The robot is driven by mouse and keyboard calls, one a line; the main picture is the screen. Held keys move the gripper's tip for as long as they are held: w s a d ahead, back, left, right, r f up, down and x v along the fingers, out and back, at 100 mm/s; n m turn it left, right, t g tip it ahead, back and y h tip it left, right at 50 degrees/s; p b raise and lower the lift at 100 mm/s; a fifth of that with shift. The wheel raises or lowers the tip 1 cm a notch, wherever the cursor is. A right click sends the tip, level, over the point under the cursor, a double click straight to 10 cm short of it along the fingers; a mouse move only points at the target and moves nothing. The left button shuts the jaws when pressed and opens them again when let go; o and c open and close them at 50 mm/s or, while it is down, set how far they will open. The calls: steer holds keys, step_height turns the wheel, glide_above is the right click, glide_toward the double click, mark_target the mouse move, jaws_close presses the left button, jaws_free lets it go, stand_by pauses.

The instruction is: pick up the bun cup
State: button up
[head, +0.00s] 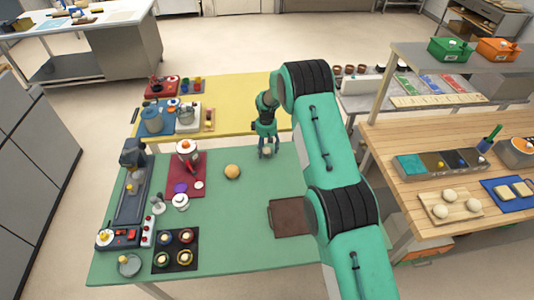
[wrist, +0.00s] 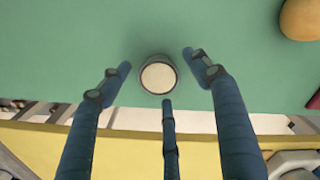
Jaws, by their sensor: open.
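The bun cup (wrist: 158,76) is a small round cup with a pale top and a dark rim, upright on the green table (head: 235,225) near its far edge. In the wrist view it sits between the tips of my gripper (wrist: 157,65), with bare table showing between it and the side fingers. The third finger's tip lies just below the cup's rim in that picture. My gripper (head: 268,150) is open and points down over the cup in the head view, where its fingers partly hide the cup. I cannot tell the remaining height.
A round tan bun (head: 232,171) lies left of my gripper; it also shows in the wrist view (wrist: 301,18). A brown board (head: 289,216) lies nearer. A red mat (head: 180,187) with a machine is at left. A yellow table (head: 232,98) adjoins behind. The green table's middle is clear.

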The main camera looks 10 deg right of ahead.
mark_target(267, 151)
steer(key=c, duration=1.2)
steer(key=shift+c, duration=0.2)
steer(key=shift+r, duration=0.1)
steer(key=shift+r, duration=1)
steer(key=shift+s+r, duration=0.3)
steer(key=shift+r, duration=0.45)
steer(key=s, duration=0.5)
steer(key=s+d+r, duration=0.1)
steer(key=s, duration=0.9)
steer(key=shift+s+d+r, duration=0.15)
steer(key=shift+d, duration=0.15)
